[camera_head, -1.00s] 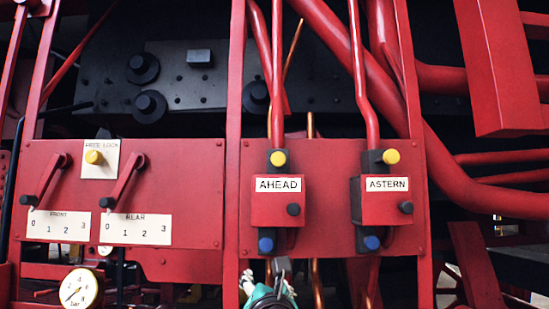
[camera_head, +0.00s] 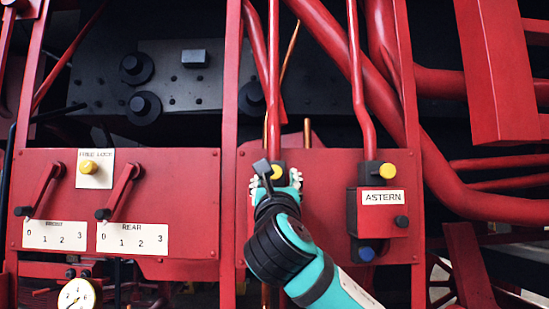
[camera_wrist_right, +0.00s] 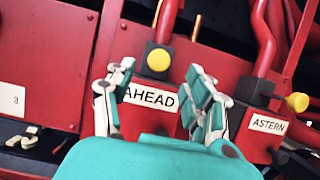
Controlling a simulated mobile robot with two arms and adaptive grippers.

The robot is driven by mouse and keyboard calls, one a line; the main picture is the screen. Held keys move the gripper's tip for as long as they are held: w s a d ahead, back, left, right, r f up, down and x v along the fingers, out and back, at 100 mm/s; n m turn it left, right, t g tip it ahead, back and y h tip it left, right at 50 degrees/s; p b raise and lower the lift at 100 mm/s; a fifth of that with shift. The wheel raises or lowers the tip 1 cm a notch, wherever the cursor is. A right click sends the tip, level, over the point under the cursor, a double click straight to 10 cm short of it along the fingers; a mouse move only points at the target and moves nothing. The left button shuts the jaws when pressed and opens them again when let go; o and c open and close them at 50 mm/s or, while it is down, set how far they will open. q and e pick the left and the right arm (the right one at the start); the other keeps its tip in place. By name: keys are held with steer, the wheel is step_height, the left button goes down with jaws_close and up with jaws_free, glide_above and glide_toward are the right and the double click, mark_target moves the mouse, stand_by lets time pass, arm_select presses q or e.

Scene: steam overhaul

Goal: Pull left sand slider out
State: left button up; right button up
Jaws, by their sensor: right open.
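The left slider is a red block labelled AHEAD (camera_wrist_right: 150,97) on a black holder with a yellow button (camera_wrist_right: 158,58) on top. In the head view my right gripper (camera_head: 276,182) covers most of it, leaving the yellow button (camera_head: 277,171) in sight. In the wrist view my right gripper (camera_wrist_right: 158,80) is open, with one finger on each side of the AHEAD block. I cannot tell whether the fingers touch it. The right slider, labelled ASTERN (camera_head: 382,198), also shows in the wrist view (camera_wrist_right: 269,125). My left gripper is out of view.
A red panel (camera_head: 190,245) with two levers and number plates lies to the left. A pressure gauge (camera_head: 77,295) sits below it. Red pipes (camera_head: 360,85) run above and right of the sliders, close over the ASTERN block.

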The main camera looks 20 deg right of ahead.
mark_target(274, 180)
steer(key=p+x, duration=0.3)
steer(key=x, duration=0.4)
steer(key=shift+w, duration=0.25)
jaws_close()
steer(key=shift+s, duration=0.1)
